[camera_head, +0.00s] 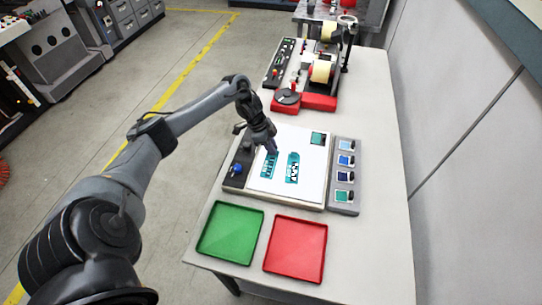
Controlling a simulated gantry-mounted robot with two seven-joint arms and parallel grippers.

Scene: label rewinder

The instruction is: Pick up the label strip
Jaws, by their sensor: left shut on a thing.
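My left gripper (270,149) reaches in from the left over the white panel (310,180). It is shut on a teal and black label strip (269,166) at the panel's left side. The fingertips are small and partly hide the strip's upper end. I cannot tell whether the strip is lifted off the panel. A second teal label piece (292,168) lies on the panel to the right of the gripper. My right gripper does not show.
A green tray (230,232) and a red tray (296,249) lie at the table's front. The table's right side is clear.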

